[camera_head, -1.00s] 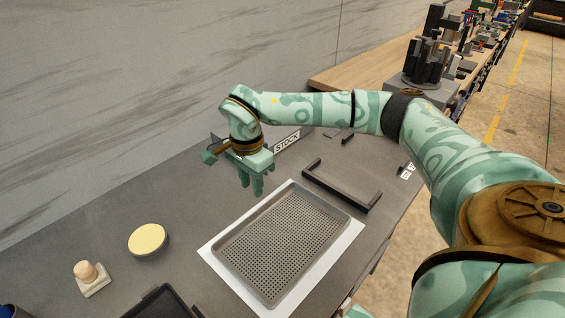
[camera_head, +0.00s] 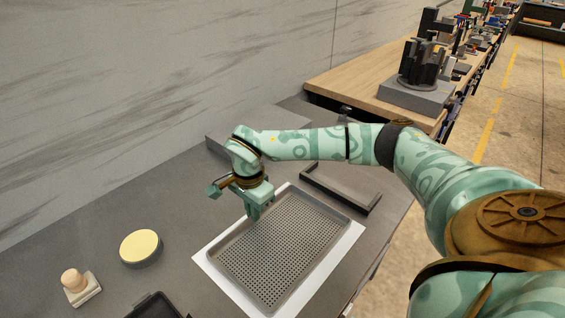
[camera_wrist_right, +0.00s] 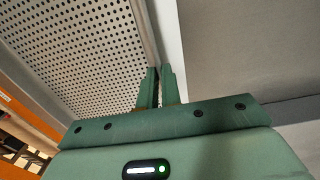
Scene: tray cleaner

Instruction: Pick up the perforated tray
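The perforated tray (camera_head: 280,250) is a grey metal tray with a raised rim and rows of small holes. It lies flat on a white sheet (camera_head: 215,268) on the dark bench. My right gripper (camera_head: 254,214) points down at the tray's far-left rim. In the right wrist view the two green fingers (camera_wrist_right: 159,84) are close together, one on each side of the rim, and look shut on it. The perforated floor (camera_wrist_right: 75,50) fills the upper left there. The rim between the fingertips is mostly hidden. My left gripper is not in view.
A dark bracket-like frame (camera_head: 340,189) stands beyond the tray. A round yellow-topped pad (camera_head: 140,246) and a stamp-like wooden piece (camera_head: 80,287) stand at left, with a black tray (camera_head: 155,307) at the bottom edge. A grey block (camera_head: 275,122) stands along the wall.

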